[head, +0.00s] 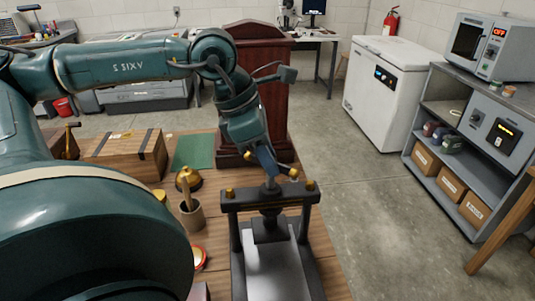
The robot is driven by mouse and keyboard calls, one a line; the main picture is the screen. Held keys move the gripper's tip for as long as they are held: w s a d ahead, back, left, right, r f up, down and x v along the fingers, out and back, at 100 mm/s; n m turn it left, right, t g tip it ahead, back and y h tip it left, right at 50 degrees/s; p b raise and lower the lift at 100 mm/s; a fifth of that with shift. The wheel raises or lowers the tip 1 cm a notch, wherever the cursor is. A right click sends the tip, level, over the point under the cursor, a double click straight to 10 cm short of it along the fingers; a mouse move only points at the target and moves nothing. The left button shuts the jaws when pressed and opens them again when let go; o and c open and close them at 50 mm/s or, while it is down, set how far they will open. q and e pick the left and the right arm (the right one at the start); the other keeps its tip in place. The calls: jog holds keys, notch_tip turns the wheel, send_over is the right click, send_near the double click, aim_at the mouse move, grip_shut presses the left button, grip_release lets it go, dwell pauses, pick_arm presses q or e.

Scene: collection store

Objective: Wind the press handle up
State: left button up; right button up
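The press (268,199) stands on the wooden table, a dark frame with a crossbar, two posts and brass nuts at both ends of the bar. Its pale flat bed (274,268) extends toward me under the frame. The press handle (293,173) sits above the middle of the crossbar; a brass knob shows, and much of the rest is hidden behind my gripper. My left gripper (268,168) points down at the handle, right at it or touching. Its fingers are too small and overlapped to tell whether they grip it. My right gripper is out of view.
On the table (222,232) left of the press are a cup with a pestle-like stick (191,217), a brass bell-like object (188,179), a green mat (194,151) and a wooden box (127,155). A reddish-brown wooden cabinet (262,85) rises behind. Open floor lies to the right.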

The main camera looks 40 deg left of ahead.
pick_arm(q)
jog(key=shift+s+d+f, duration=0.1)
jog(key=shift+s, duration=0.05)
grip_shut()
jog(key=shift+f, duration=0.1)
